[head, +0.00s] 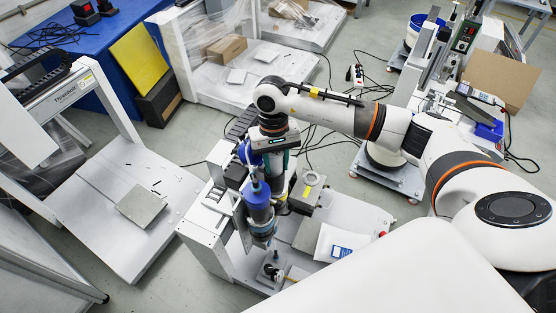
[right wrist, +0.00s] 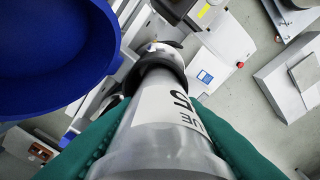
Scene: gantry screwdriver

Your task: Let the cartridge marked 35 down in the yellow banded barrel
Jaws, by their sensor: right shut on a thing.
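My right gripper (head: 288,170) hangs over the white gantry machine in the middle of the head view. In the right wrist view, its green fingers are shut on a silver cylinder (right wrist: 165,140). The cylinder has a white label with dark, turned characters, one like a 5; the full mark is not readable. A dark ring sits at its far end. A blue cylinder (head: 258,193) with a clear lower part stands just left of the gripper. I cannot tell for sure which thing is the yellow banded barrel. My left gripper is not in view.
The machine's white base (head: 360,215) carries a grey plate and a white and blue sheet (head: 338,243). A large blue round thing (right wrist: 55,45) fills the upper left of the right wrist view, close to the held cylinder. Cables lie on the floor behind.

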